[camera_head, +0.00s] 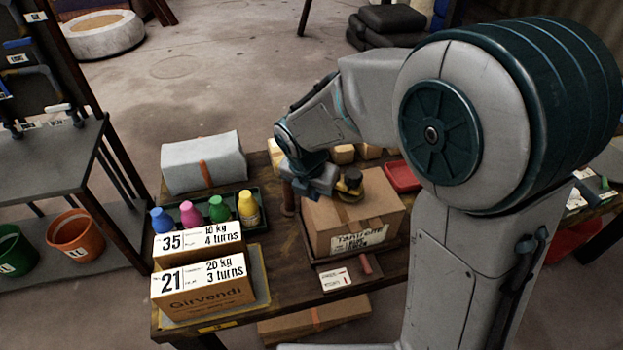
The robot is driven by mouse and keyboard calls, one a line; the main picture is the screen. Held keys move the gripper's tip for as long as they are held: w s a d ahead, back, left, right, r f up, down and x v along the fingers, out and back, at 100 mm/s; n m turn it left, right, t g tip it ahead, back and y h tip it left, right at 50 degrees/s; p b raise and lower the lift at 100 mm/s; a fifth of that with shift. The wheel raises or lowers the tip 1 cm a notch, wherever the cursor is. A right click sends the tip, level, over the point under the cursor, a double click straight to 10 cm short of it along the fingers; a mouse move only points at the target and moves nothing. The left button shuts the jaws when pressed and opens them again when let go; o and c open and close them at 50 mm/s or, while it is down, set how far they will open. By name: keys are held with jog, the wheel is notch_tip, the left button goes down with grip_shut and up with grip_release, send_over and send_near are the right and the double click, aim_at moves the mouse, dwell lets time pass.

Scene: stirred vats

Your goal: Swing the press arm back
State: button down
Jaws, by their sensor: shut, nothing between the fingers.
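A cardboard box (375,220) with a printed label stands on the workbench, in a dark tray or frame. A black knob on a yellowish round piece (350,186) sits on top of the box, possibly part of the press arm. A short brown post (288,198) stands at the box's left side. My gripper (320,186) is shut and empty, above the box's back left corner and close beside the black knob. I cannot tell whether it touches the knob. The press arm's full shape is hidden behind my gripper and forearm.
Boxes marked 35 (195,244) and 21 (203,288) stand at the bench's front left, with several coloured bottles (204,212) behind. A grey wrapped parcel (203,162) is at the back left. A red tray (403,178) lies right of the box. A small card (335,279) lies in front.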

jog(key=shift+x, duration=1.05)
jog(key=shift+w+d+r+p, duration=0.1)
jog(key=shift+w+d+p, duration=0.15)
jog(key=shift+w, duration=0.35)
jog(key=shift+w+d+r+p, duration=0.15)
jog(key=shift+w+d, duration=0.15)
jog(key=shift+w, duration=0.25)
jog(key=shift+w+d+f, duration=0.15)
jog(key=shift+w+d, duration=0.15)
jog(key=shift+w, duration=0.3)
jog(key=shift+w, duration=0.1)
